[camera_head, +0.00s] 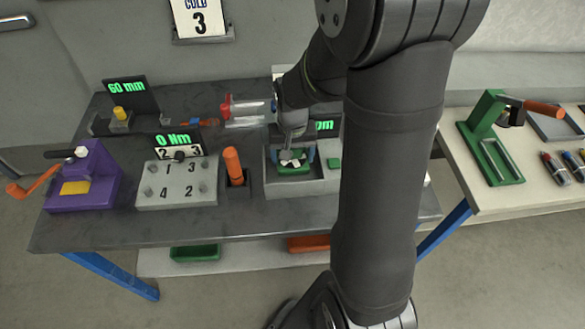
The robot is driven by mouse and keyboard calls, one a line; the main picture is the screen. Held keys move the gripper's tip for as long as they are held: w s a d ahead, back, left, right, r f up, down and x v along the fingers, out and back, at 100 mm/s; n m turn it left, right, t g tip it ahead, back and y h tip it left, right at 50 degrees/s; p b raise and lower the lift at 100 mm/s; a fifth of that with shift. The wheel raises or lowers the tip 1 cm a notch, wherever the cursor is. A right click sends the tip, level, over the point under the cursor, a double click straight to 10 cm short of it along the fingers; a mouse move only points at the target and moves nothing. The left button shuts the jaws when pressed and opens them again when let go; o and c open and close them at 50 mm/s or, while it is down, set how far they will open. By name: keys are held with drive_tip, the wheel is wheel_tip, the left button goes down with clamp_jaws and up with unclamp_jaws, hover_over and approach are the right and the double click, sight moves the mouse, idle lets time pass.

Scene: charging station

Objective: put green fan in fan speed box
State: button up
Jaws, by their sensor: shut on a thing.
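The green fan (292,170) is a small square part with a pale centre, at the grey fan speed box (275,187). My gripper (293,155) points down from above and is shut on the green fan. The fan appears within the box's front opening, but I cannot tell whether it rests on the bottom. A display with green letters ending in "pm" (325,126) stands behind the box, partly hidden by my arm.
Left of the box stand an orange handle (234,165), a grey numbered block (180,182) with a "0 Nm" display, and a purple crank device (88,180). A red-tipped clamp (226,108) is behind. A green press (490,140) stands on the right table.

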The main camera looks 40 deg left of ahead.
sight(292, 166)
drive_tip(key=shift+f, duration=2.5)
drive_tip(key=shift+f, duration=0.15)
drive_tip(key=o, duration=1)
drive_tip(key=shift+o, duration=0.2)
wheel_tip(292, 166, up, 12)
drive_tip(key=shift+r, duration=0.2)
